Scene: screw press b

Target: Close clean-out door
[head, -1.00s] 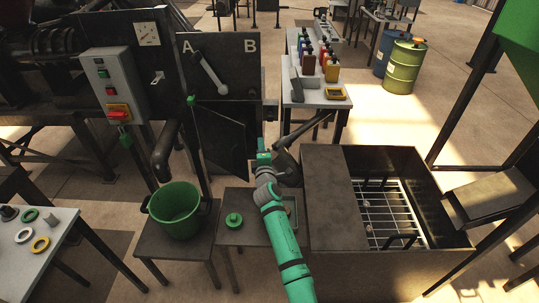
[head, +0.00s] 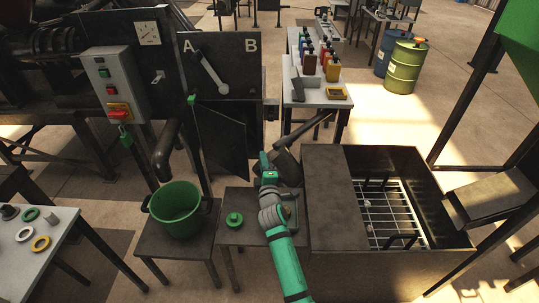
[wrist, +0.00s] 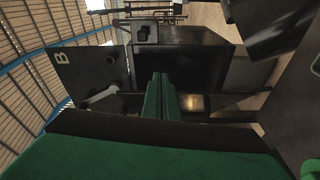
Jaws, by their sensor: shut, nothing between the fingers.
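The clean-out door (head: 222,142) is a dark flat panel in the head view, below the A/B panel. It stands ajar, swung out at an angle from the machine, with a small green piece (head: 192,100) at its upper left corner. My gripper (head: 265,157) is to the right of the door's lower right part, in front of the machine. It appears apart from the door. In the wrist view my two green fingers (wrist: 160,97) are pressed together with nothing between them. The door cannot be clearly made out in the wrist view.
The A/B panel (head: 222,62) carries a pale lever (head: 211,72). A green bucket (head: 176,212) stands on a stool at the left, beside a low table (head: 232,196) with a green knob-like part (head: 234,219). A dark open bin (head: 333,190) with a grate is at the right.

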